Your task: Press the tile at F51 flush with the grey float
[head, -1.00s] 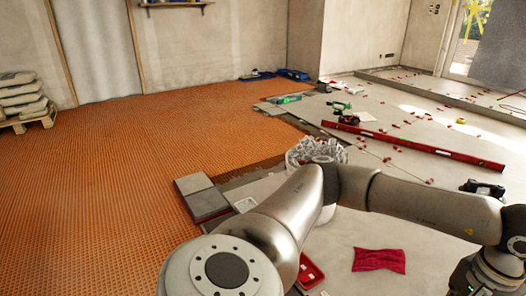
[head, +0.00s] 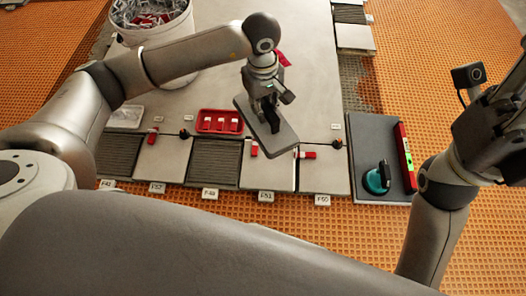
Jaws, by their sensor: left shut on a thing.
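The grey float (head: 284,141) is a flat rectangular plate, held tilted in the picture above the row of tiles. My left gripper (head: 268,107) is shut on it from above. The tile at F51 (head: 268,174) is light grey, behind the label F51 (head: 266,197); the float hides part of its far end. A red wedge clip (head: 254,149) stands at its left side and another (head: 306,154) at its right. I cannot tell whether the float touches the tile. My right gripper (head: 498,135) is at the right edge, dark and partly cut off; its jaws are unclear.
A red tray (head: 219,122) with red pieces lies behind the row. A bucket of clips (head: 152,29) stands upper left. At right, a dark slab (head: 366,131) carries a teal suction cup (head: 377,179) and a red level (head: 406,158). Orange matting (head: 330,240) lies in front.

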